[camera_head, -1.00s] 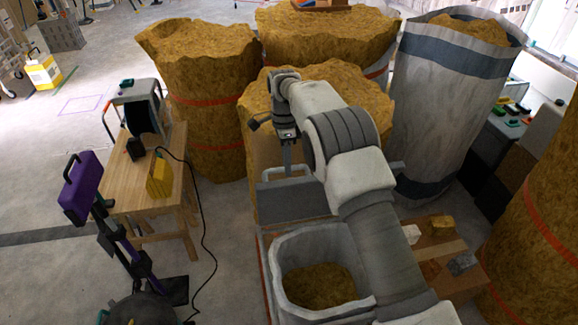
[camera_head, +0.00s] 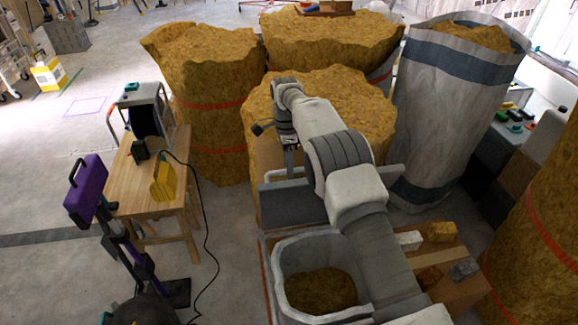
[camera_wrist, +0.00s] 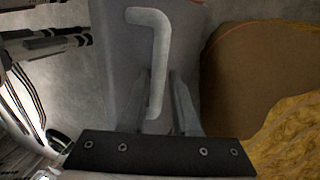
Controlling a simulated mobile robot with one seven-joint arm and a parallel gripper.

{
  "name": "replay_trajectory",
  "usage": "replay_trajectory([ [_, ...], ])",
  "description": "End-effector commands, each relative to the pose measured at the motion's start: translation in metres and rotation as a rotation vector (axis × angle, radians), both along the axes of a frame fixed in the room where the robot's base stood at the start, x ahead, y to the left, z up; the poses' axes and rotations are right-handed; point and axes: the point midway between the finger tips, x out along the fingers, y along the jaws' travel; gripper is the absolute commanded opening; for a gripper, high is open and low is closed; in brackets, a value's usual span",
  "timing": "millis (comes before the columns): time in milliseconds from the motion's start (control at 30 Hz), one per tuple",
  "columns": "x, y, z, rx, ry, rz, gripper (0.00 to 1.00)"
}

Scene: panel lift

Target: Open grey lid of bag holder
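The grey lid (camera_head: 288,208) stands steeply at the back of the bag holder in the head view. The holder's white bag (camera_head: 277,268) is open at the top, with brown material inside. In the wrist view the lid (camera_wrist: 195,35) fills the upper middle and carries a pale bent handle (camera_wrist: 155,62). My gripper (camera_wrist: 166,85) is open at the handle. The handle's long bar runs down between the two fingers, nearer the left one, with a gap to the right finger. Contact cannot be told. In the head view my arm hides the lid's right part, and the fingertips are hard to make out.
A large brown bale (camera_head: 330,90) stands close behind the lid. A tall grey sack (camera_head: 440,115) is at the right. A wooden table (camera_head: 125,180) with a yellow object stands left, beside a purple-topped stand (camera_head: 86,190). Blocks lie on a board (camera_head: 445,262) at right.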

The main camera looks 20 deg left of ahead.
Motion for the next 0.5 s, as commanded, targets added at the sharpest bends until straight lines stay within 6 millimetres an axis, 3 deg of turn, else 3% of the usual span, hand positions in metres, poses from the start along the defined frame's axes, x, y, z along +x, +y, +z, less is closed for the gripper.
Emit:
replay_trajectory([
  [33, 0.0, 0.0, 0.0, 0.001, -0.002, 0.0, 0.4],
  [100, 0.001, 0.001, 0.002, 0.002, -0.002, 0.001, 0.5],
  [500, 0.001, 0.001, 0.011, 0.004, -0.007, 0.001, 0.5],
])
